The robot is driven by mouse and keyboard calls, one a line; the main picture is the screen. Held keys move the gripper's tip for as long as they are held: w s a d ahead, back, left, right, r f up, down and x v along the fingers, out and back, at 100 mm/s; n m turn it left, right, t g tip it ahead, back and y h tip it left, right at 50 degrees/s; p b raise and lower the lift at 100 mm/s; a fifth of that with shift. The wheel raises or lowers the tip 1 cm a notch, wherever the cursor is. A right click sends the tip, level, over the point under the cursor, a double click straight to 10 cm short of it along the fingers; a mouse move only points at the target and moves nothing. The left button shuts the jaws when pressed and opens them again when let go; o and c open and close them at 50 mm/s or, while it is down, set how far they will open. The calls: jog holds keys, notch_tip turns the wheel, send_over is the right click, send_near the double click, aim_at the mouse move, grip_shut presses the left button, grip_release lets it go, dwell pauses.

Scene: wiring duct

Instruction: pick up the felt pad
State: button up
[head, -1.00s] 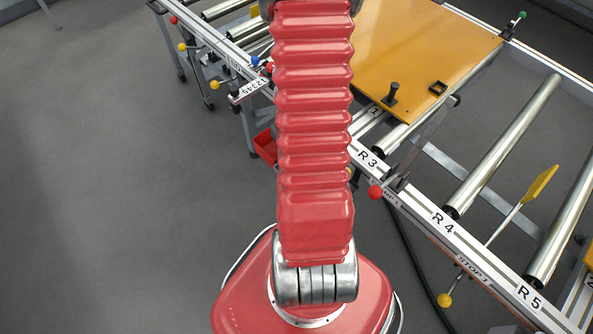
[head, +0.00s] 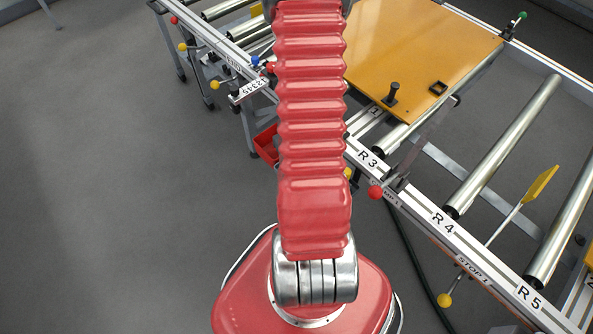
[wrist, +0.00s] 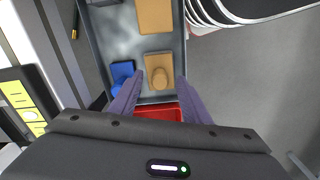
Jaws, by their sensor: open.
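In the wrist view, a tan square pad with a rounded grip on it (wrist: 159,68), which looks like the felt pad, lies in a grey tray (wrist: 184,50). My gripper (wrist: 158,80) is open, its two purple fingers on either side of the pad's lower part in the picture. I cannot tell how far above it they are. Nothing is held. A plain tan rectangle (wrist: 155,15) lies further up in the tray. In the head view my arm hides the tray and my gripper.
A blue piece (wrist: 121,72) lies close left of the pad, by the left finger. A red bin (wrist: 160,112) is below the tray; the head view shows a red bin (head: 266,146) beside the roller frame (head: 445,222). An orange board (head: 420,50) lies on the rollers.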

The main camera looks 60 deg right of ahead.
jog(key=shift+f, duration=1.05)
grip_shut()
